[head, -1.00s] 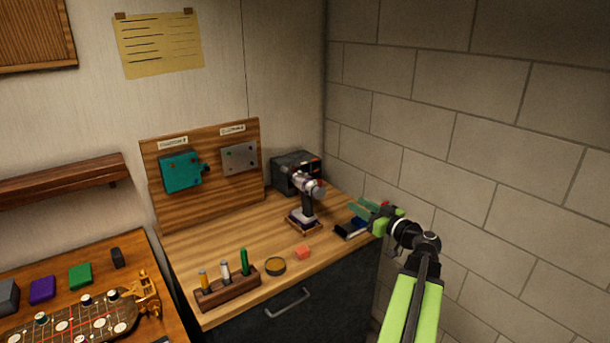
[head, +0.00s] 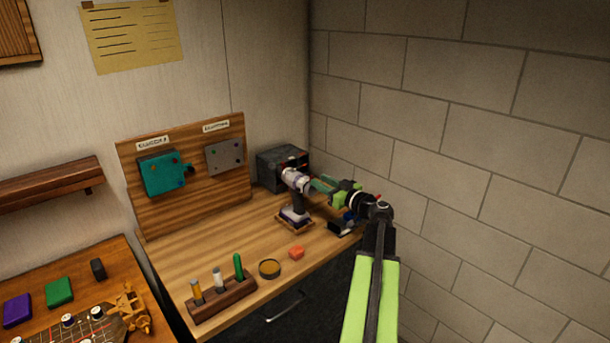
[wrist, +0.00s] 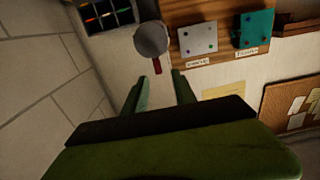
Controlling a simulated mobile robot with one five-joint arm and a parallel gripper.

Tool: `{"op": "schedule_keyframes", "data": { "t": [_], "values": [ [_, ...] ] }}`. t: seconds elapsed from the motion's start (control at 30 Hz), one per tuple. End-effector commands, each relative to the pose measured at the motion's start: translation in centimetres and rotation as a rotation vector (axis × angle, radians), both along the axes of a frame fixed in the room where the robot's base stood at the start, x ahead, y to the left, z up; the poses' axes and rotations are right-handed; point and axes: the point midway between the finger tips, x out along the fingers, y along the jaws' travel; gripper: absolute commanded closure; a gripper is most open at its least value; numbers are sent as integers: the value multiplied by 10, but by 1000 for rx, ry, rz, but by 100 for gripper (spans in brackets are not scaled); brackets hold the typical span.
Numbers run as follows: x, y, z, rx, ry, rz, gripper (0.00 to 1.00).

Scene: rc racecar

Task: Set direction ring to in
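A grey and purple power drill (head: 295,181) stands upright on a small wooden stand on the workbench. Its direction ring is too small to make out in the head view. My gripper (head: 322,184) is just to the right of the drill's upper body, with its green fingers pointing toward the back of the bench. In the wrist view my gripper (wrist: 160,82) has its two fingers spread with nothing between them. Beyond the fingertips is a round grey part (wrist: 151,39), apparently the drill's head, with a small red piece on it.
A wooden board (head: 205,205) with a teal box and a grey plate stands behind the bench. A dark case (head: 272,166) sits behind the drill. A block wall (head: 450,180) closes the right side.

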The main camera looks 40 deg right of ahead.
Motion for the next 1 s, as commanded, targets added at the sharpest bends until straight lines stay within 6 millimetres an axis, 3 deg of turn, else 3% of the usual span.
{"op": "schedule_keyframes", "data": {
  "t": [0.1, 0.33, 0.5, 0.77, 1.0],
  "values": [
    [31, -5, 0, 0, 0, 1, 67],
    [73, -9, 0, 0, 0, -3, 67],
    [84, -10, 0, 0, 0, -4, 67],
    [84, -10, 0, 0, 0, -5, 67],
    [84, -10, 0, 0, 0, -6, 99]
  ]
}}
